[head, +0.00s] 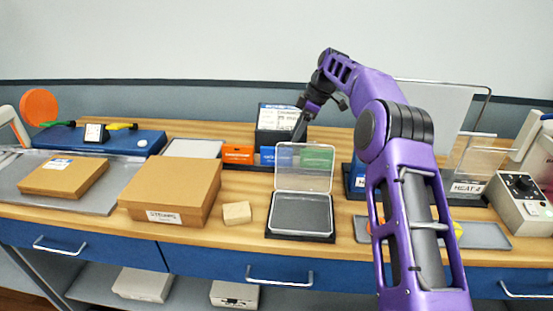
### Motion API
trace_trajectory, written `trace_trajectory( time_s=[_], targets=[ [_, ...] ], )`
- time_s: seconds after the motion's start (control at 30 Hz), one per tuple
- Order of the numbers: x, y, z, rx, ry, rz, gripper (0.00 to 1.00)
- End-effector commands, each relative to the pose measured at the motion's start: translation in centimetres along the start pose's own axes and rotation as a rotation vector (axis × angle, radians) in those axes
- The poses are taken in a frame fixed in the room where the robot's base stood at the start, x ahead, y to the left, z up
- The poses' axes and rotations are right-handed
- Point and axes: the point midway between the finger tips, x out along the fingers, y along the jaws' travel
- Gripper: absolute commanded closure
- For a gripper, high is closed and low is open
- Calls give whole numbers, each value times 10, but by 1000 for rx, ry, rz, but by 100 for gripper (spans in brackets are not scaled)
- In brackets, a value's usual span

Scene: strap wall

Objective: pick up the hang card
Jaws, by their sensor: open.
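A printed white card with a blue top strip (279,117) stands upright at the back of the bench; it may be the hang card, but its print is too small to read. My gripper (299,130) points down at the right edge of this card, in front of it or beside it; I cannot tell if they touch. The gripper is small in view and open, with nothing visible held in it. Below the card stand an orange label (238,153), a blue one (270,156) and a green one (318,156).
A clear-lidded case (302,213) stands open in front of the labels. A wooden block (237,213) and a cardboard box (171,190) are to its left. A clear stand marked HEAT 4 (468,188) and a grey control box (524,205) are at right. My arm hides part of the bench.

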Motion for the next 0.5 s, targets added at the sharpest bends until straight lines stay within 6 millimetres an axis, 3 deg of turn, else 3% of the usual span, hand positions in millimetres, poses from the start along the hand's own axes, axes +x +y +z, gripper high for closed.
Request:
trace_trajectory(
  time_s=[0.1,0.37,0.5],
  targets=[
    [21,0,0,0,-1,-2,38],
    [40,-1,0,0,-1,-2,38],
    [61,-4,1,1,-1,-3,38]
  ],
)
